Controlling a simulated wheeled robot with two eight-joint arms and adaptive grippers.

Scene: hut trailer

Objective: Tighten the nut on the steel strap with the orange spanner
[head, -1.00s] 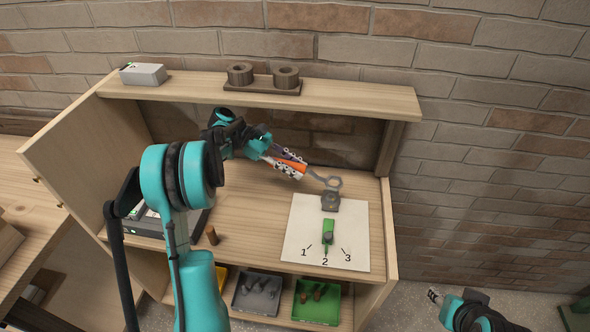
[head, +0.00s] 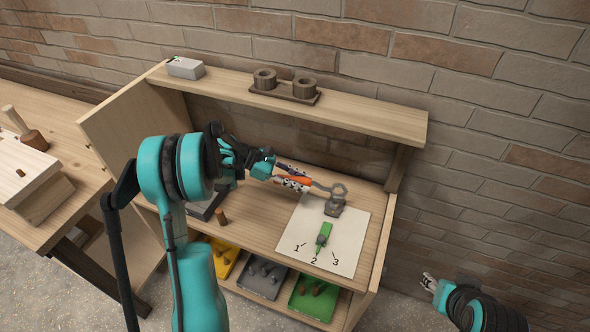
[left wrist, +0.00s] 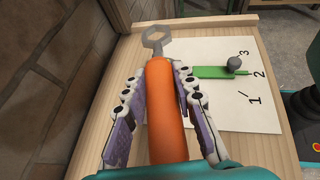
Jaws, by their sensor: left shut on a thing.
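My left gripper (head: 288,178) is shut on the orange handle of the spanner (head: 294,183). In the left wrist view the orange handle (left wrist: 165,110) lies between the two fingers, and the grey ring end (left wrist: 157,37) points away from me. In the head view the ring end (head: 339,190) is over or just above a small dark grey block (head: 334,208) at the back of the white sheet. I cannot make out the nut or strap separately, or whether the ring is seated. My right gripper (head: 430,282) is away at the lower right, its jaws too small to judge.
The white sheet (head: 350,243) bears the numbers 1, 2 and 3 and a green pointer (head: 323,236) aimed at 2. A shelf (head: 350,117) overhangs the bench back. Yellow, grey and green trays (head: 313,297) sit below. A brown peg (head: 221,217) stands left.

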